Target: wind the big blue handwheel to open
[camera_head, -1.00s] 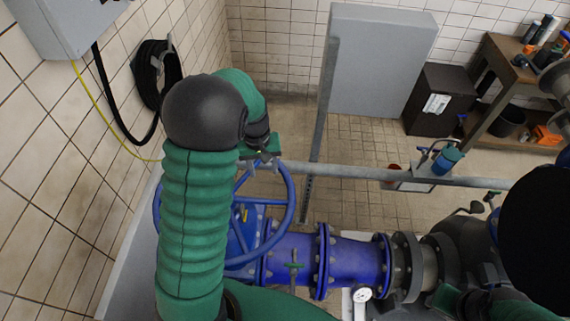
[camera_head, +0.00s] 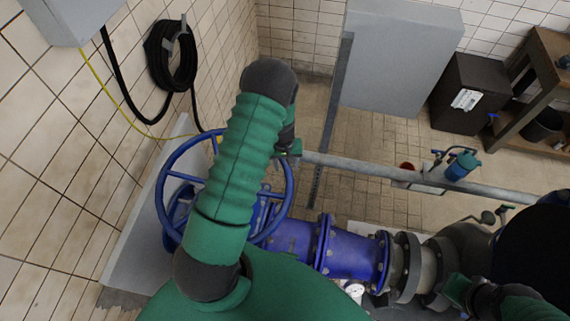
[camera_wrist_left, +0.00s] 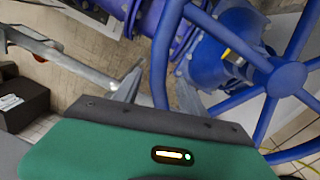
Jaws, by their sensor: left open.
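The big blue handwheel (camera_head: 170,163) stands at left centre in the head view, on a blue valve and pipe; my left arm hides part of its rim and hub. In the left wrist view the handwheel's hub (camera_wrist_left: 286,77) and spokes show at the right, with a curved stretch of rim near the middle. My left gripper (camera_head: 291,153) is at the rim's upper right side. In the left wrist view the left gripper (camera_wrist_left: 162,85) is open, and the rim runs between its two fingers. I cannot tell whether they touch it. My right gripper is out of view.
A grey horizontal rail (camera_head: 395,174) runs right from beside the left gripper. A tiled wall with a coiled black hose (camera_head: 171,58) is at left. The blue pipe (camera_head: 355,258) has a gauge (camera_head: 354,290) below it. A grey cabinet (camera_head: 400,55) stands behind on the open floor.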

